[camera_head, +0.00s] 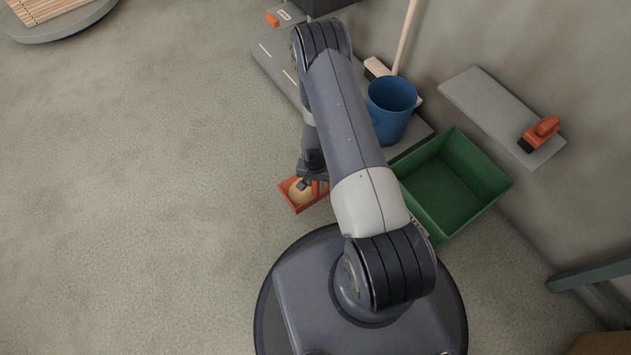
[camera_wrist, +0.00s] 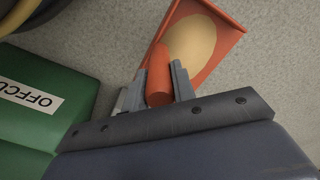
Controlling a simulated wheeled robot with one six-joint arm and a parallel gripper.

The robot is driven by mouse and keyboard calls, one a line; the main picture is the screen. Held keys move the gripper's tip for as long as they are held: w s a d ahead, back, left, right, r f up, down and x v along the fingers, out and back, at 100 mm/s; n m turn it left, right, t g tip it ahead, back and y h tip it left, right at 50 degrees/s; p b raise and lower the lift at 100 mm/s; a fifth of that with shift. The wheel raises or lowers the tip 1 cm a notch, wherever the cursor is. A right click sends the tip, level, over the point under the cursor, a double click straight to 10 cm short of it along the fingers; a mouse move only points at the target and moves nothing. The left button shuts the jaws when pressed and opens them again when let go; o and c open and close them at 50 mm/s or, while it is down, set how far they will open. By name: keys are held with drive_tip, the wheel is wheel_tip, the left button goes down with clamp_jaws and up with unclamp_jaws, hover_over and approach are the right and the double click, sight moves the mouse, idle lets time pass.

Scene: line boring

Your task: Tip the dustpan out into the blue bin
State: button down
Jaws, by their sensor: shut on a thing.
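The orange-red dustpan (camera_head: 286,192) is held out over the floor, left of my arm. In the wrist view its pan (camera_wrist: 225,37) holds a pale tan heap (camera_wrist: 191,42). My gripper (camera_wrist: 158,80) is shut on its orange handle (camera_wrist: 158,72); the head view shows my gripper (camera_head: 314,184) partly hidden by my arm. The tan heap also shows in the head view (camera_head: 299,190). The blue bin (camera_head: 393,105) stands upright on a grey platform, up and right of the dustpan, with my arm between them in the picture. The blue bin is not seen in the wrist view.
A green crate (camera_head: 484,190) stands right of my arm; its labelled side (camera_wrist: 75,95) shows in the wrist view. A broom (camera_head: 405,38) stands behind the blue bin. An orange-handled brush (camera_head: 541,131) rests on a grey shelf (camera_head: 490,100). The floor at left is clear.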

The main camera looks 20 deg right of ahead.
drive_tip(key=shift+r+p, duration=1)
drive_tip(key=shift+r, duration=1)
